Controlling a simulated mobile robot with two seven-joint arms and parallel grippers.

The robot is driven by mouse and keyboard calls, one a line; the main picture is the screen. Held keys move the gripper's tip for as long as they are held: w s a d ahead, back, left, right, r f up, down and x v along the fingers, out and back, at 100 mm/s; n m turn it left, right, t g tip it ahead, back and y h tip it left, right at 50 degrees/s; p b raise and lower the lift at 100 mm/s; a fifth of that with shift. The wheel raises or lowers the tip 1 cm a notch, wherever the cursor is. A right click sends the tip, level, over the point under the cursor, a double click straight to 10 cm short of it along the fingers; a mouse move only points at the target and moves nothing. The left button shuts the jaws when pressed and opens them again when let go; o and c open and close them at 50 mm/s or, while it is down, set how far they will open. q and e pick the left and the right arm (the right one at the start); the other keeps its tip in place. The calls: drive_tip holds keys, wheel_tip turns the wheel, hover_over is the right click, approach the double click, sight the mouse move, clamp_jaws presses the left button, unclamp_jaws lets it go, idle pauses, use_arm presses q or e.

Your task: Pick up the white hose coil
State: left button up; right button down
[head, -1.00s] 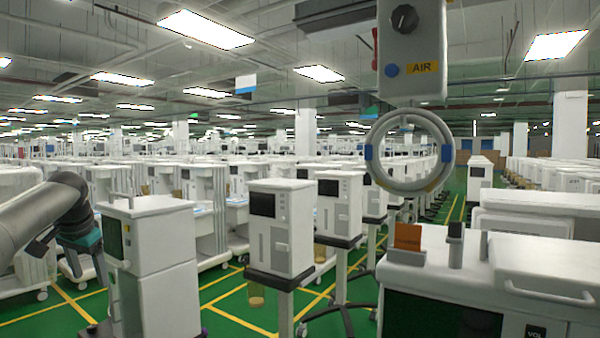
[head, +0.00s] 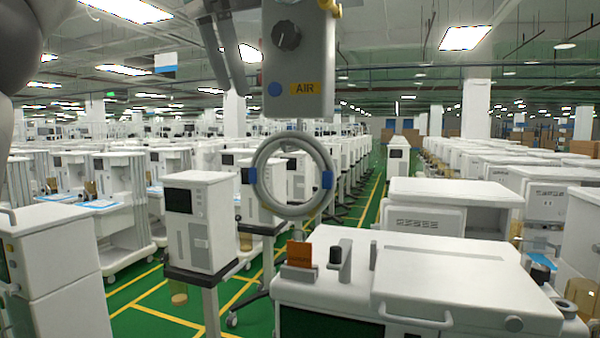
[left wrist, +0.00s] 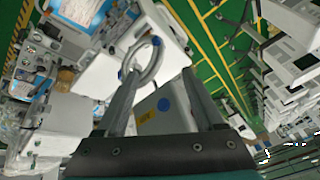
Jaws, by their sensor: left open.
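The white hose coil (head: 293,213) is a pale grey-white ring with blue bands. It hangs upright below a grey box (head: 299,60) with a black knob and an AIR label. My left gripper (head: 231,86) is open and empty at the top of the head view, left of the box and above the coil in the picture. In the left wrist view, the coil (left wrist: 156,62) appears beyond the open fingers (left wrist: 161,72), toward the left one; I cannot tell how far apart they are. My right gripper is not in view.
A white cart (head: 430,270) with an orange card (head: 299,254) stands below and right of the coil. A white monitor unit (head: 200,222) on a stand is left of it. A tall white cabinet (head: 52,265) stands at the lower left. Green floor shows between rows of carts.

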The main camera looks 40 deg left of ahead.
sight(254, 155)
use_arm(q)
drive_tip(key=shift+x, duration=7.15)
drive_tip(key=shift+d, duration=0.1)
drive_tip(key=shift+s, duration=0.1)
clamp_jaws()
